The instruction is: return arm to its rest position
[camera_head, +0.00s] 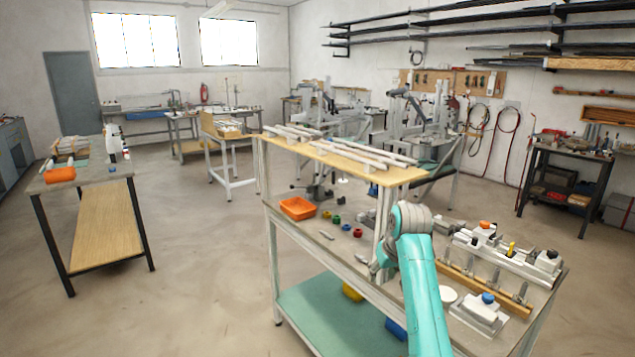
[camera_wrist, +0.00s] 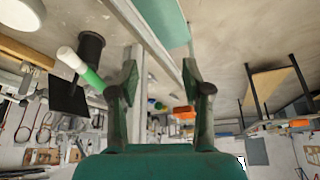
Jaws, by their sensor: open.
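My teal arm (camera_head: 425,295) rises in front of the workbench in the head view, bent at a grey joint near the top. My gripper is not clearly seen there. In the wrist view my gripper (camera_wrist: 160,75) has its two dark fingers spread apart, with nothing held between them. Beyond the fingers are the pale bench edge and, smaller, an orange tray.
The workbench carries an orange tray (camera_head: 298,208), small coloured parts, and a jig (camera_head: 500,250) with clamps close right of my arm. A raised wooden shelf (camera_head: 350,160) holding pale bars stands behind the arm. Open floor (camera_head: 200,260) lies to the left.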

